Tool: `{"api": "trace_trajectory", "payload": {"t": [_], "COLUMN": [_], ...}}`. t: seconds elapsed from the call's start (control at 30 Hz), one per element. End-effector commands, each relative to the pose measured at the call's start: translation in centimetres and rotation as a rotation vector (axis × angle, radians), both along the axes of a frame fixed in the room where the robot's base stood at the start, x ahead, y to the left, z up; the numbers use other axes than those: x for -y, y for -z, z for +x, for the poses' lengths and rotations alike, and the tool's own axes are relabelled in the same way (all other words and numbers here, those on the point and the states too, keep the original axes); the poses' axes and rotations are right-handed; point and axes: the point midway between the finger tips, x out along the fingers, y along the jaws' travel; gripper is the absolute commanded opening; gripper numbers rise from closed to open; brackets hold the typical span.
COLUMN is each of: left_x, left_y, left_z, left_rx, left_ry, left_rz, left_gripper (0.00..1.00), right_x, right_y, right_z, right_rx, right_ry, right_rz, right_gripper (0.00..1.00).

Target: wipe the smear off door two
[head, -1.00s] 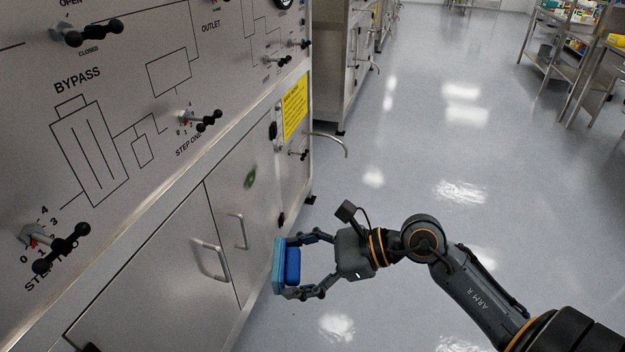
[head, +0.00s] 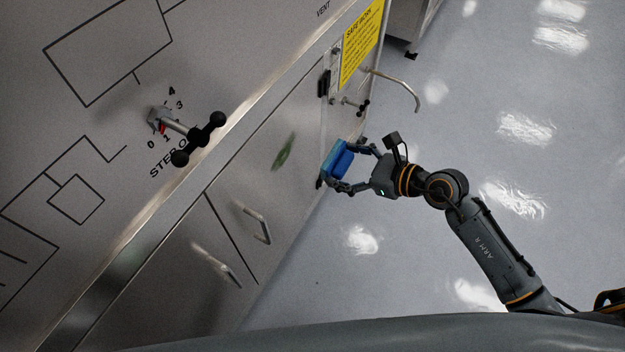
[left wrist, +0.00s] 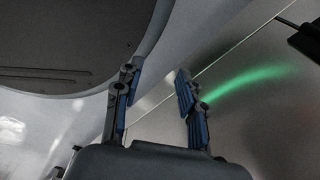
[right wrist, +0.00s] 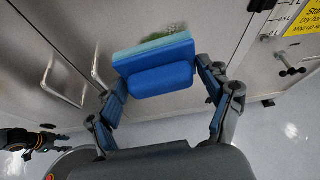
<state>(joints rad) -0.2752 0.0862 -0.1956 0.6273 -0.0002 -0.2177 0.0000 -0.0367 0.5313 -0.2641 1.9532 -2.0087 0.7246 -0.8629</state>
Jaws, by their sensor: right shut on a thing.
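A dull green smear (head: 284,151) is on the upper part of the right-hand cabinet door (head: 290,195), in the head view. My right gripper (head: 343,166) is shut on a blue wiping block with a lighter blue face (head: 336,158). It holds the block just right of and slightly below the smear in the picture; whether it touches the panel I cannot tell. In the right wrist view the block (right wrist: 160,80) partly hides the smear (right wrist: 174,29). My left gripper (left wrist: 158,95) is open and empty, in the left wrist view.
Two bar handles, left (head: 216,264) and right (head: 256,222), stick out from the doors. A black-knobbed lever (head: 198,138) juts from the panel above. A curved metal spout (head: 395,85) sits below a yellow sign (head: 361,40). The floor (head: 430,260) to the right is clear.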

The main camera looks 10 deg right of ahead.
Motion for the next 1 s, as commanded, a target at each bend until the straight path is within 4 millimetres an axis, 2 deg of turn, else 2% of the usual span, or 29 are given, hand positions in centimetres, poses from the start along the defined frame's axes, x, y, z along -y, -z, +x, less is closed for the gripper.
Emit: {"api": "trace_trajectory", "payload": {"t": [0.03,0.1,0.2,0.3,0.47,0.8,1.0], "left_x": [-0.2,-0.5,-0.4,-0.1,0.8,1.2,0.7], "left_y": [0.0,0.0,0.0,0.1,0.1,0.0,0.1], "left_z": [-0.6,-1.2,-2.5,-3.6,-4.1,-1.6,-1.6], "left_rx": [-0.009,-0.017,-0.035,-0.052,-0.059,-0.020,-0.021], "left_ry": [0.001,0.001,0.002,0.004,0.004,0.004,0.002], "left_rz": [0.003,0.006,0.006,0.002,-0.008,-0.014,-0.009], "left_gripper": [0.40,0.40,0.40,0.40,0.40,0.40,0.40], "right_x": [-1.6,-3.4,-5.5,-6.7,-7.7,-10.3,-11.7], "right_y": [2.1,4.7,7.5,9.2,10.0,10.1,10.1], "right_z": [0.5,0.9,1.1,1.0,1.1,3.0,4.0], "right_rx": [-0.007,-0.004,-0.002,0.000,0.001,0.001,0.000], "right_ry": [0.004,0.004,-0.001,-0.008,-0.014,-0.015,-0.013], "right_rz": [0.003,0.001,0.000,-0.001,0.003,0.003,0.004], "right_gripper": [0.29,0.29,0.29,0.29,0.29,0.29,0.29]}}
